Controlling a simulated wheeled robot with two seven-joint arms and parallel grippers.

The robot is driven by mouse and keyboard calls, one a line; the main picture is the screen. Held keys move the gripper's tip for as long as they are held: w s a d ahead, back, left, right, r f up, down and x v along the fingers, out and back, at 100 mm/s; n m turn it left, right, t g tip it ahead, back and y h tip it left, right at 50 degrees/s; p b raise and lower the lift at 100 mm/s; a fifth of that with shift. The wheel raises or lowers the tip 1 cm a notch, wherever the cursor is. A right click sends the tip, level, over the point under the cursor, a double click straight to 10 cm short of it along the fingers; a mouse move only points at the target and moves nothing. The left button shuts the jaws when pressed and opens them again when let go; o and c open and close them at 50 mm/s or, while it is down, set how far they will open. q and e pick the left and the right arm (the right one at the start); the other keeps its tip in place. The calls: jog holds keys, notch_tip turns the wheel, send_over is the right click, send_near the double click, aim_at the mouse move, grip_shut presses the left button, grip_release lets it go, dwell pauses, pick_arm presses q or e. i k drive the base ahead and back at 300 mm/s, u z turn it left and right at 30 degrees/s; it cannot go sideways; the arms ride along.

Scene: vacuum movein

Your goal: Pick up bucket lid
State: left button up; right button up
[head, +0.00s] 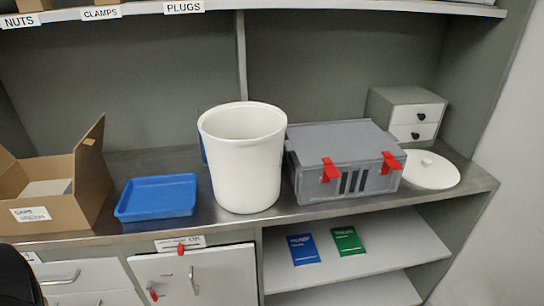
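The bucket lid (431,170) is a white round disc with a small knob on top. It lies flat on the right end of the metal counter, and its left part is partly hidden behind the grey case. The white bucket (240,165) stands upright and open-topped near the middle of the counter, apart from the lid. Neither of my grippers shows in the head view. A dark shape at the lower left edge may be part of my own body.
A grey case (340,150) with red latches stands between bucket and lid. A small drawer unit (411,112) stands behind the lid. A blue tray (157,196) and an open cardboard box (62,190) are on the left. Blue (303,249) and green (347,241) packets lie on the shelf below.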

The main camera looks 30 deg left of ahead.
aim_at(423, 168)
jog(key=z, duration=0.9)
jog(key=i, duration=1.15)
jog(key=u, duration=0.65)
